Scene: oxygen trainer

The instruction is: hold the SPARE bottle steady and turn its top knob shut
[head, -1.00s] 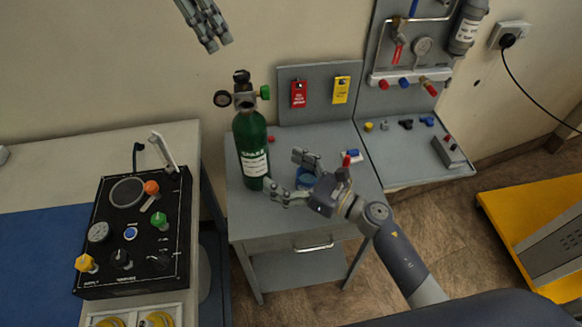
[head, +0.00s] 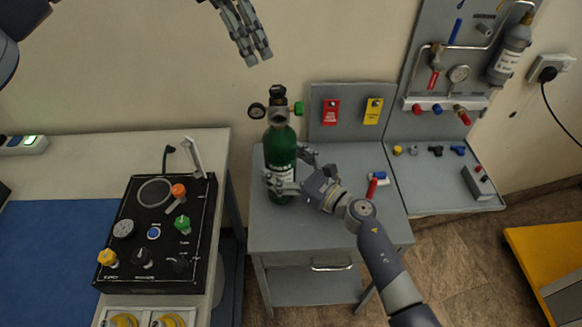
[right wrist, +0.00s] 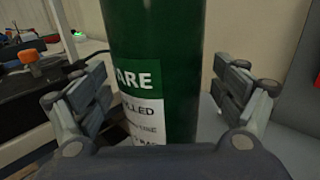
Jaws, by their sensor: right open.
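The green SPARE bottle (head: 281,150) stands upright on the grey cart. Its white label faces forward. On top is a dark knob (head: 278,92), above a valve with a round gauge on the left and a green knob on the right. My right gripper (head: 291,169) is open, with one finger on each side of the bottle's body. In the right wrist view the bottle (right wrist: 155,60) stands between the spread fingers, with gaps visible. My left gripper (head: 256,56) hangs in the air above and slightly left of the knob, apart from it. Its finger gap is unclear.
The cart (head: 310,235) has a back panel with a red tag (head: 331,112) and a yellow tag (head: 373,110). A black control box (head: 158,235) sits on the left table.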

